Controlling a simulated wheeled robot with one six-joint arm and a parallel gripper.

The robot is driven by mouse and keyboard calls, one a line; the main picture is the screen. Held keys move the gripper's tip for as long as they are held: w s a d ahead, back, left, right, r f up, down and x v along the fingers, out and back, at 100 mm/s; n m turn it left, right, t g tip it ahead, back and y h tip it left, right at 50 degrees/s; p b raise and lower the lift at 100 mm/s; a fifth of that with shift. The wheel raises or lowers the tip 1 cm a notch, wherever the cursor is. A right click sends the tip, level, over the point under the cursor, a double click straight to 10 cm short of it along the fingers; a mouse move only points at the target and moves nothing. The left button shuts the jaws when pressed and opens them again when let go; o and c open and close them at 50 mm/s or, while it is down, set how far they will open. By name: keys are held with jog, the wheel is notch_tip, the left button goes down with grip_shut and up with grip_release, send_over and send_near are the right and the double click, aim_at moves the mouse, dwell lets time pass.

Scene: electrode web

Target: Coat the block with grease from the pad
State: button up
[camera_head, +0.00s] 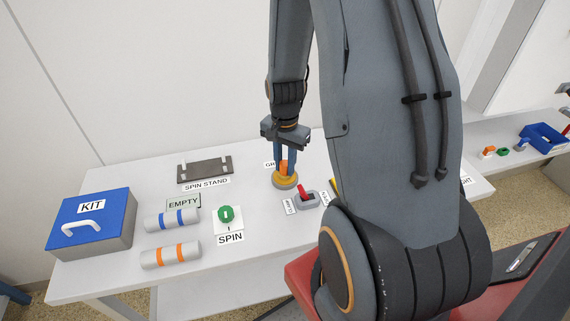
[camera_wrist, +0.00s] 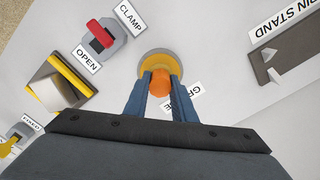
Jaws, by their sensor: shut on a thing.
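My gripper (camera_head: 285,168) is shut on a small orange block (camera_head: 284,165) and points down at the table. In the wrist view the block (camera_wrist: 160,83) shows between the two blue fingers of my gripper (camera_wrist: 160,78). The grease pad (camera_head: 285,181) is a round yellow disc with a grey base, beside a partly hidden label. The block is right over the pad (camera_wrist: 158,58), at or very near its surface. I cannot tell whether they touch.
A red-levered clamp switch (camera_head: 305,198) stands just right of the pad. The spin stand (camera_head: 205,170), green spin knob (camera_head: 229,215), two banded cylinders (camera_head: 171,256) and blue kit box (camera_head: 92,222) are to the left. A yellow-edged fixture (camera_wrist: 62,82) shows in the wrist view.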

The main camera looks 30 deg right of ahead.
aim_at(285, 163)
jog(key=shift+s, duration=0.1)
jog(key=shift+r+p, duration=2.85)
jog(key=shift+r, duration=0.65)
